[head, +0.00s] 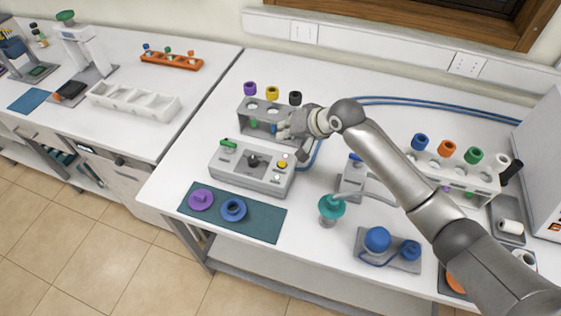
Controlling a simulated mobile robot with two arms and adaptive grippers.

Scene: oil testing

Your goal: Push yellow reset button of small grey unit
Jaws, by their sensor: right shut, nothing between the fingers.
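The small grey unit (232,175) sits on the white bench left of the picture's middle. It has a green lever (229,143), a dark knob (253,160) and a yellow button (282,164) near its right end. My right gripper (285,129), on the arm from the lower right, is shut and empty. In the picture it shows above the yellow button, in front of the rack behind the unit. Its height and exact distance from the button are hard to tell. My left gripper is not in view.
Behind the unit stands a grey rack (246,113) with purple, yellow and black caps. In front lies a teal mat (258,221) with purple and blue discs. A teal-topped item (331,207) stands to the right. Blue hoses (420,101) run along the back.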

